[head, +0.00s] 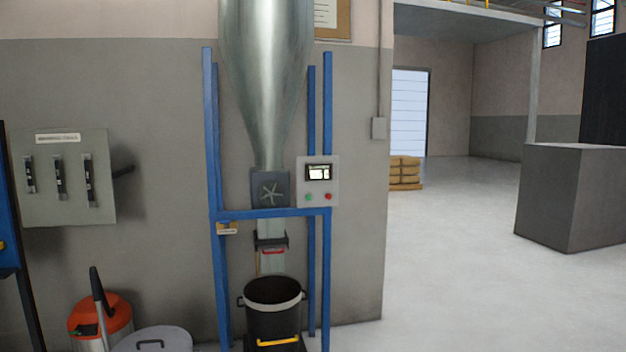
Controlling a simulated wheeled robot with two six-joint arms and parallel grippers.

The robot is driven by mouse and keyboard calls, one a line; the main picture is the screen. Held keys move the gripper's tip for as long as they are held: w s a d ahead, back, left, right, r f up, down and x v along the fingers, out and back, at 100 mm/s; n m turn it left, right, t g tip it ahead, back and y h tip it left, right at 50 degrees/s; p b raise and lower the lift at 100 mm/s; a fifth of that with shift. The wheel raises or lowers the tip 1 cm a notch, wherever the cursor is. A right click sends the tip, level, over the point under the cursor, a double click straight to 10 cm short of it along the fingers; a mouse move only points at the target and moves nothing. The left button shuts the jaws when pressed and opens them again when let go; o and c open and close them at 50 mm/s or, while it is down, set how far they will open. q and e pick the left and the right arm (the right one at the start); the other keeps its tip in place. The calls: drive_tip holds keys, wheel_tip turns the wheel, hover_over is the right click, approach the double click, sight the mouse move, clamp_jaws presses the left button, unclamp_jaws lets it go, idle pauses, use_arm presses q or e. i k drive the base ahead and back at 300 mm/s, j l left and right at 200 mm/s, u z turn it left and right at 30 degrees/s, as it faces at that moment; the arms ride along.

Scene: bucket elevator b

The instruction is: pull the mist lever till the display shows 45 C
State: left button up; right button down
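A small display (319,172) is on a light grey control box on the blue frame, right of the silver hopper's outlet. Its text is too small to read. A green button (308,197) and a red button (328,197) sit below it. I cannot make out any lever clearly marked as the mist lever. A red handle (272,251) shows on the chute under the hopper, above the black bucket. Neither of my grippers is in view.
The silver hopper (265,70) stands in a blue frame (214,180) against the wall. A black bucket (273,312) is beneath it. Open floor lies right, before a grey block (570,195).

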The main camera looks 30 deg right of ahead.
sight(221, 222)
drive_tip(key=i+l+z, duration=0.1)
drive_tip(key=i+l, duration=0.25)
drive_tip(key=i, duration=0.15)
drive_tip(key=i+l+z, duration=0.15)
drive_tip(key=i+l, duration=0.2)
drive_tip(key=i+l+z, duration=0.1)
drive_tip(key=i+l, duration=0.15)
drive_tip(key=i, duration=0.35)
drive_tip(key=i+l+z, duration=0.15)
drive_tip(key=i, duration=0.4)
drive_tip(key=i+l+z, duration=0.1)
drive_tip(key=i+l, duration=0.15)
drive_tip(key=i, duration=0.25)
